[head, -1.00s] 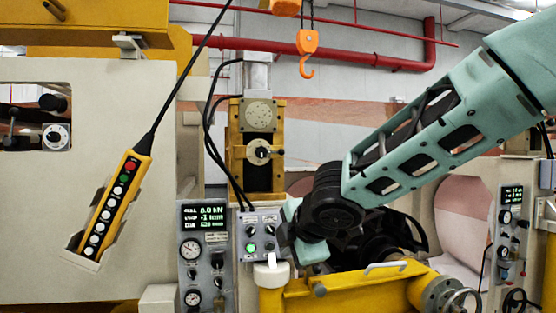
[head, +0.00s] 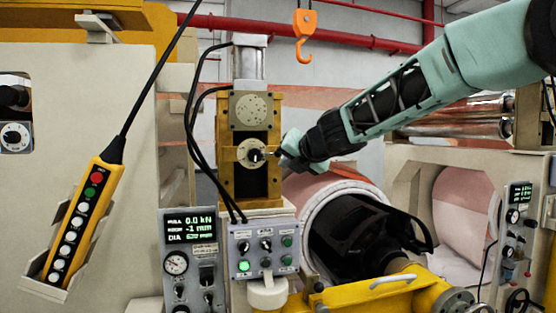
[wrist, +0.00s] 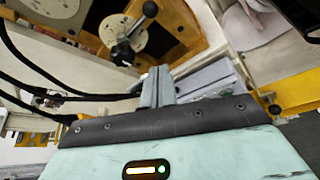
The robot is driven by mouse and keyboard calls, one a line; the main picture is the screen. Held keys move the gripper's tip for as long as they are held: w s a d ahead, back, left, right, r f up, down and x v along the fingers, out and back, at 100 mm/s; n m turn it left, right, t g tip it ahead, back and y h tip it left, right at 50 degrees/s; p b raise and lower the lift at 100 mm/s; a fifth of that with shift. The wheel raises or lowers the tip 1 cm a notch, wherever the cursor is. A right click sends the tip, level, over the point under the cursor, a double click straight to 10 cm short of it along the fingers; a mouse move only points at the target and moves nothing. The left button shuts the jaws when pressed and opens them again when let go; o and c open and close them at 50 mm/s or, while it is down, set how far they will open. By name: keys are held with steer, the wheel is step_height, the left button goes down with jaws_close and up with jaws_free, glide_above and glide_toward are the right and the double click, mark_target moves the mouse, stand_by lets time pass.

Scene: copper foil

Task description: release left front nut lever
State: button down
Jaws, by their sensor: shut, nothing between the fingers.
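The left front nut lever (head: 255,155) sits on a round pale plate in the yellow column block, in the middle of the head view. In the wrist view the lever (wrist: 134,28) shows as a metal rod with a black ball knob, tilted up to the right from a dark hub. My gripper (head: 281,150) is just right of the lever in the head view, and its small fingertips are partly lost against the block. In the wrist view my gripper (wrist: 159,72) is shut and empty, below the lever and seemingly apart from it.
Black hoses (head: 196,125) curve down the column's left side. Below is a grey button panel (head: 263,251), with a display box (head: 188,228) beside it. A yellow pendant (head: 84,215) hangs at left. An orange hook (head: 304,35) hangs above.

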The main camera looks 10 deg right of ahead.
mark_target(265, 154)
steer(key=w+p, duration=0.3)
steer(key=w, duration=0.6)
steer(key=shift+w+f+p, duration=0.15)
steer(key=shift+w+p, duration=0.05)
steer(key=shift+p, duration=0.1)
stand_by(0.3)
